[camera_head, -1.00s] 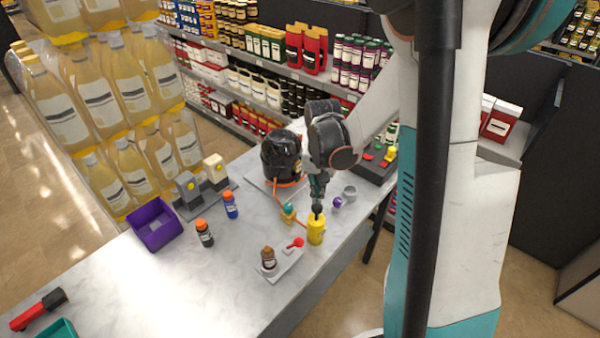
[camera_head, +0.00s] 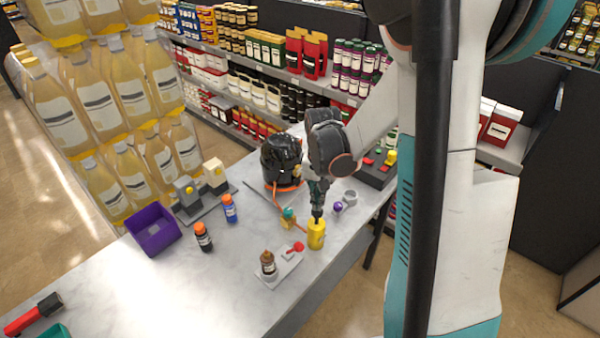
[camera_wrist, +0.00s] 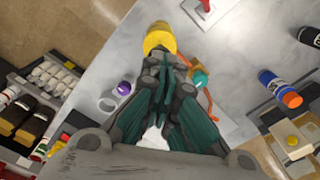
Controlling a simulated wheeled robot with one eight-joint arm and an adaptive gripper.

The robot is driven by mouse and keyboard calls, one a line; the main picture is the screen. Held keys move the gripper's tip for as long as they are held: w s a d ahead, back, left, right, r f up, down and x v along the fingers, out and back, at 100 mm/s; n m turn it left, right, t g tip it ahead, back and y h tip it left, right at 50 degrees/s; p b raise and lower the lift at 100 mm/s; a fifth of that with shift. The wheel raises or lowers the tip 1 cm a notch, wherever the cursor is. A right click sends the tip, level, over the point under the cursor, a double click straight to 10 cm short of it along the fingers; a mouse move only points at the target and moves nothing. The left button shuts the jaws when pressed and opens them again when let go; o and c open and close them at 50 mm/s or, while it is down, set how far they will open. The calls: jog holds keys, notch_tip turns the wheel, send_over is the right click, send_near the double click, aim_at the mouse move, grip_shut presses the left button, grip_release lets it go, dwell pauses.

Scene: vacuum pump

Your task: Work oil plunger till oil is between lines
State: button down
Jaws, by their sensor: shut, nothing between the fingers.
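A yellow cylinder (camera_head: 316,237), which looks like the oil plunger's body, stands near the table's right edge. It also shows at the top of the wrist view (camera_wrist: 160,39). My gripper (camera_head: 318,206) points down right above it, shut and empty. A dark rounded piece sits between fingertips and cylinder; I cannot tell whether it is a plunger knob or whether they touch. In the wrist view, the gripper's fingers (camera_wrist: 164,62) reach to the cylinder's near edge. The black vacuum pump (camera_head: 281,158) stands behind, with an orange hose. No oil level or lines are discernible.
A small teal-topped fitting (camera_head: 288,217) stands left of the cylinder, and a purple knob (camera_head: 338,207) behind it. A white tray (camera_head: 290,266) with a brown bottle and red item lies in front. Orange-capped bottles and a purple bin (camera_head: 153,229) are left.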

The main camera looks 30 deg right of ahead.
jog(key=shift+f, duration=0.15)
dwell(0.5)
jog(key=shift+f+b, duration=0.35)
jog(key=shift+b, duration=0.1)
jog(key=shift+f+b, duration=2.05)
jog(key=shift+f, duration=0.15)
jog(key=shift+r+p, duration=2.75)
jog(key=shift+r, duration=1.35)
